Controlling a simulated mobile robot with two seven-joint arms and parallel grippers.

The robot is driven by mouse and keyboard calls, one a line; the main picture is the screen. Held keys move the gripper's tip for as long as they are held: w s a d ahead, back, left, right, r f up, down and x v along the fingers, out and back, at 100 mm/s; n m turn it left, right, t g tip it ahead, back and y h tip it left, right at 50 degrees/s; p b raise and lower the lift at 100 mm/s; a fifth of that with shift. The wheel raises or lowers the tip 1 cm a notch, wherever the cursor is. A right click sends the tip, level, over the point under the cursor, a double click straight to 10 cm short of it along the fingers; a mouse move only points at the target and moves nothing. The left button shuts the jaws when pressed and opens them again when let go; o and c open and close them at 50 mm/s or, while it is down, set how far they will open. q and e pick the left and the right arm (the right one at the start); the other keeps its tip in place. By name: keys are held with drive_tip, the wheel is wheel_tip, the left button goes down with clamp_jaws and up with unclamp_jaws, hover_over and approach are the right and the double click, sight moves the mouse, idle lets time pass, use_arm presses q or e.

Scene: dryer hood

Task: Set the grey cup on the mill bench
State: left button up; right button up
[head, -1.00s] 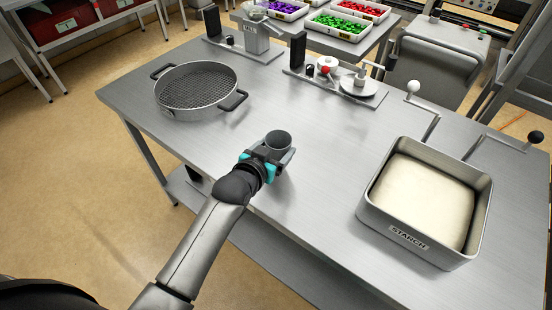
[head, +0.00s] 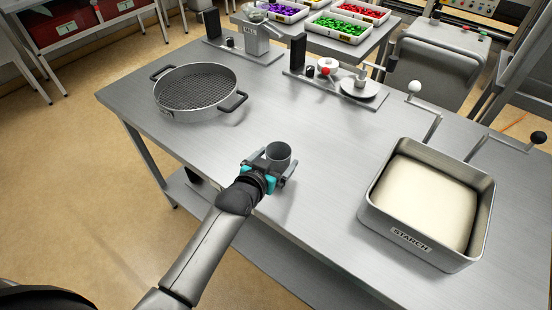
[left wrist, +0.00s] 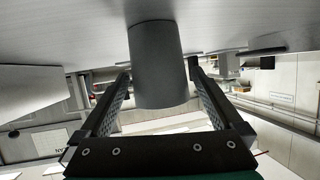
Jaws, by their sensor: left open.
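The grey cup (head: 278,155) stands upright on the steel bench (head: 330,205), near the front edge. My left gripper (head: 270,166) reaches in from the front edge, low over the bench, with its fingers on either side of the cup. The jaws (left wrist: 160,80) are open, with the cup (left wrist: 158,65) between them in the left wrist view, where the bench top (left wrist: 75,25) shows at the top of the picture. Gaps show between the cup and both fingers there. A mill (head: 257,38) stands at the bench's far left corner. My right gripper is out of view.
A round sieve (head: 196,88) lies on the left of the bench. A starch tray (head: 378,220) is at the right, with crank handles (head: 430,110) behind it. A stand with a round plate (head: 360,88) is at the back edge. The bench's middle is clear.

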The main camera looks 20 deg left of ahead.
use_arm(q)
drive_tip(key=shift+r, duration=0.2)
drive_tip(key=p+v, duration=0.2)
drive_tip(key=v, duration=1)
